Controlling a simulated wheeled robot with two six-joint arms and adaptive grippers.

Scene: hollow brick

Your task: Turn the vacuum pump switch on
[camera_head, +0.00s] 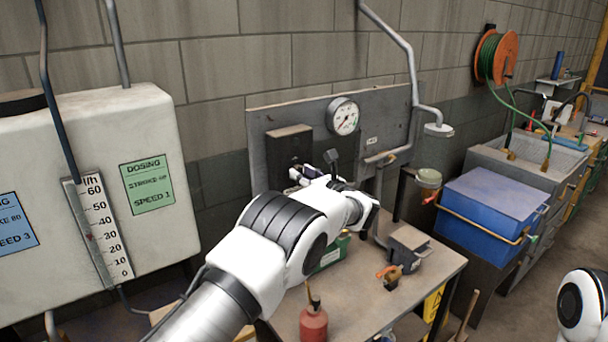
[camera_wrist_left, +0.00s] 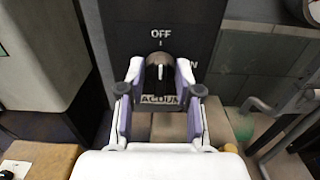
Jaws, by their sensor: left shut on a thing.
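The vacuum pump switch is a dark box (camera_head: 289,147) on the grey wall panel. In the left wrist view its dark face (camera_wrist_left: 163,18) carries the word OFF above a black knob (camera_wrist_left: 159,72). The knob's light line points up, roughly towards OFF. To the right an N shows, the rest of that word hidden by a finger. A label below the knob is partly covered. My left gripper (camera_head: 308,175) is at the box, its two fingers (camera_wrist_left: 160,78) shut on the knob from both sides. My right gripper is out of view.
A pressure gauge (camera_head: 343,116) and grey pipe (camera_head: 412,62) sit right of the switch. A white dosing tank (camera_head: 155,130) stands left. Below my arm, a bench (camera_head: 363,310) holds a red oil can (camera_head: 313,326) and a small vise (camera_head: 408,246). A blue box (camera_head: 492,207) stands right.

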